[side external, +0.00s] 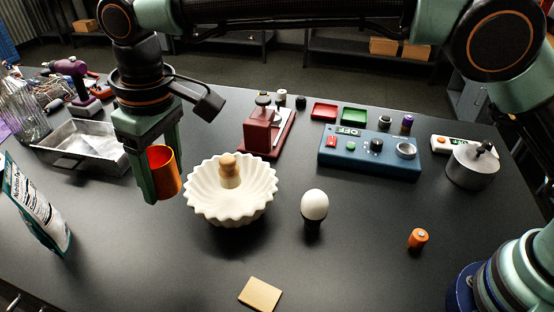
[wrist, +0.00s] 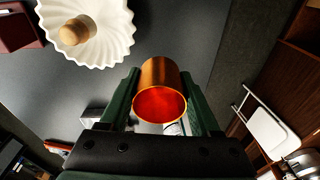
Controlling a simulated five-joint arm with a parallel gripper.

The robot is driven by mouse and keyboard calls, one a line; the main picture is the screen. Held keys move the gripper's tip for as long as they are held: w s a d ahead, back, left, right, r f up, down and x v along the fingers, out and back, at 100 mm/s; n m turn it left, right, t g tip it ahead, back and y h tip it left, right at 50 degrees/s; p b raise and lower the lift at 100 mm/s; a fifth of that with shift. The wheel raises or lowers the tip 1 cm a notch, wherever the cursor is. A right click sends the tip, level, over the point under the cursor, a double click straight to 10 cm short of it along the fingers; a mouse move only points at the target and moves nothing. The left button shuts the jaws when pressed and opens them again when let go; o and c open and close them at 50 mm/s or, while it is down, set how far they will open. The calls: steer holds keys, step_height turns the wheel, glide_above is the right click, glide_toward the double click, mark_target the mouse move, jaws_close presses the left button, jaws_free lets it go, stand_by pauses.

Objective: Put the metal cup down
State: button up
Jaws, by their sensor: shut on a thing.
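The metal cup (side external: 164,171) is orange and copper-coloured, and looks tilted in the side view. My gripper (side external: 156,185) is shut on it, with green fingers on either side. The cup appears to be held above the dark table (side external: 300,270), left of the white fluted bowl. In the wrist view the cup (wrist: 160,90) sits between my fingers, with its red-orange open mouth facing the camera. Its base is hidden there.
The white fluted bowl (side external: 231,208) holds a wooden-topped object (side external: 229,172). A metal tray (side external: 80,145) and a standing pouch (side external: 35,210) are at the left. An egg on a dark stand (side external: 314,205) is right of the bowl. The front-left table is mostly clear.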

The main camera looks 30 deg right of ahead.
steer(key=w+d+r+m, duration=0.1)
steer(key=w+d, duration=0.1)
steer(key=d, duration=0.6)
steer(key=w+d+r+m, duration=0.2)
steer(key=w+d, duration=0.1)
steer(key=d, duration=0.5)
steer(key=m+h, duration=0.1)
steer(key=m, duration=0.6)
glide_above(394, 201)
step_height(394, 201, down, 4)
steer(key=f, duration=1.9)
steer(key=shift+s+f, duration=0.2)
steer(key=shift+f, duration=0.05)
steer(key=shift+f, duration=0.15)
steer(key=o, duration=1.4)
